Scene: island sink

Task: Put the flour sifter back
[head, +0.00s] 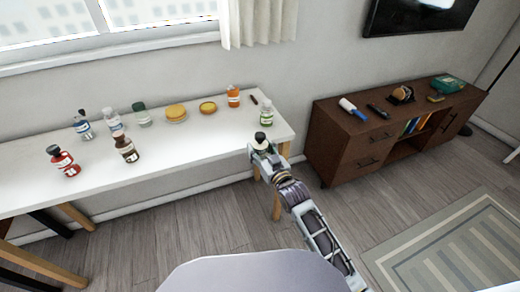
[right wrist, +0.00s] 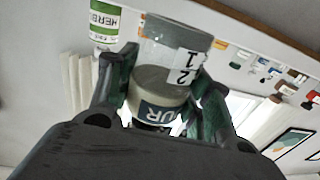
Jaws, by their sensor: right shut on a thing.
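My right gripper (head: 264,153) is shut on the flour sifter (head: 260,140), beside the front right corner of the white table (head: 215,144). In the head view the sifter is small, with a dark top and a pale body. In the right wrist view the flour sifter (right wrist: 165,70) is between the green-and-black fingers of my right gripper (right wrist: 160,95). It has a grey-green see-through part, a cream band and a dark label ending in "UR". The fingers hide part of it. I cannot tell whether it touches the table. My left gripper is not in view.
A green-labelled herb bottle (head: 266,113) stands close behind the sifter. Other bottles and jars, such as an orange jar (head: 233,96), a brown bottle (head: 125,147) and a red bottle (head: 63,161), stand on the table. Its front right is mostly clear. A brown cabinet (head: 345,157) stands right.

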